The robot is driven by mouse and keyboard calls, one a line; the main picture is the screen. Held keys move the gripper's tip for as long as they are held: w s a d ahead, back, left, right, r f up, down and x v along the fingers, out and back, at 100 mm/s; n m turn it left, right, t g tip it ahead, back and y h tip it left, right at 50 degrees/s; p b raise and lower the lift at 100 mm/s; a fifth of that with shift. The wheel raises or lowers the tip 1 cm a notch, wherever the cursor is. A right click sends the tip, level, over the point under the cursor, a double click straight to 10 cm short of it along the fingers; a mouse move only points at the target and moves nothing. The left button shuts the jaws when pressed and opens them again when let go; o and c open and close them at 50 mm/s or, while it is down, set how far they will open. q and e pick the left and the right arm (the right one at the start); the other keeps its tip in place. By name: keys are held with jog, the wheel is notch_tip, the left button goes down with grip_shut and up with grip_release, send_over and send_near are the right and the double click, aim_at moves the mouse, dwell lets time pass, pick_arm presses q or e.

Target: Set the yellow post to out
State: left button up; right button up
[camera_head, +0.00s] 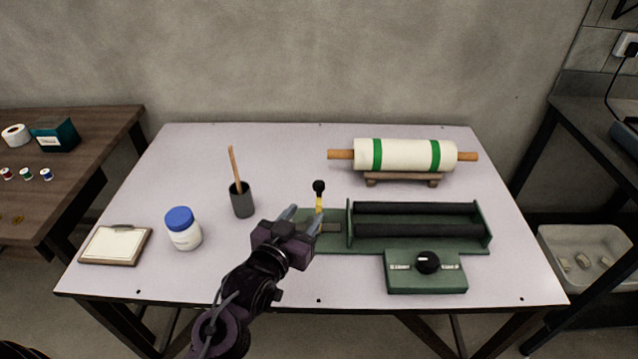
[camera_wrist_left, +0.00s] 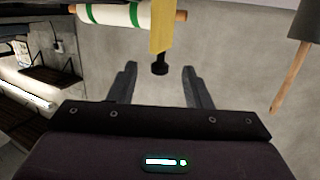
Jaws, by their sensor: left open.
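The yellow post (camera_head: 319,203), topped by a black ball knob, stands at the left end of the green roller machine (camera_head: 335,246). My left gripper (camera_head: 303,218) is open and empty, its fingertips close in front of and left of the post. In the left wrist view, which looks upside down, the yellow post (camera_wrist_left: 160,30) and its black knob (camera_wrist_left: 160,67) line up with the gap between the fingers (camera_wrist_left: 160,72). I cannot tell whether the knob is truly between them. The post's base is partly hidden by the gripper. My right gripper is not in view.
The machine has two black rollers (camera_head: 415,231) and a front box with a black dial (camera_head: 428,262). A green-banded cloth roll (camera_head: 405,155) rests behind.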

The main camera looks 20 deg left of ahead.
aim_at(317, 188)
pick_arm(q)
jog(key=shift+w+r+t, duration=0.75)
jog(key=shift+r+t, duration=0.15)
jog(key=shift+r, duration=0.2)
jog(key=w, duration=0.7)
jog(key=shift+w+d+f+p, duration=0.1)
jog(key=shift+d+p, duration=0.2)
jog(key=shift+d, duration=0.1)
grip_shut()
